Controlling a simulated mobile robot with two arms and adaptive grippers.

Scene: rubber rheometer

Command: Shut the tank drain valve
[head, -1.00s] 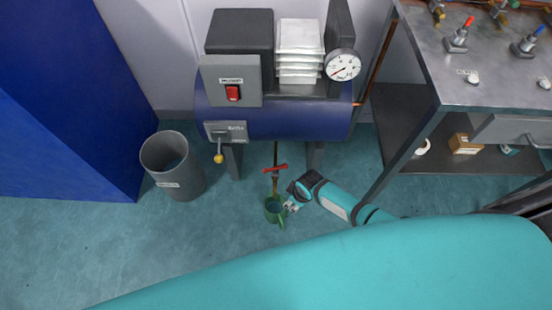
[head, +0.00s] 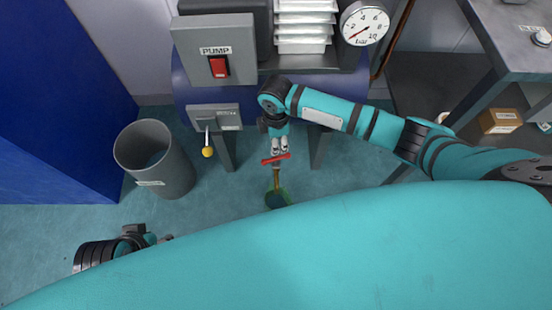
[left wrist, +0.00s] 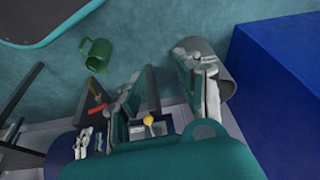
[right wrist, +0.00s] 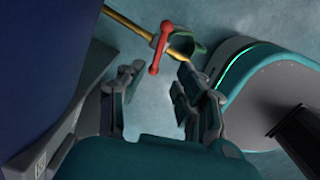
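The tank drain valve has a red handle (head: 276,159) that lies crosswise to its brass drain pipe (head: 276,180) under the blue tank. In the right wrist view the red handle (right wrist: 160,48) also crosses the pipe. My right gripper (head: 279,150) is just above the handle in the head view. In the right wrist view its fingers (right wrist: 152,88) are spread, with the handle ahead of the gap. I cannot tell whether they touch it. A green mug (head: 284,196) stands below the pipe end. My left gripper (head: 158,239) is low at left, open and empty in the left wrist view (left wrist: 162,95).
A grey bin (head: 165,178) stands left of the tank (head: 185,92). A yellow-knobbed lever (head: 207,151) and the pump switch box (head: 217,50) are on the tank's front. A metal bench (head: 505,45) is at right. Floor between bin and mug is clear.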

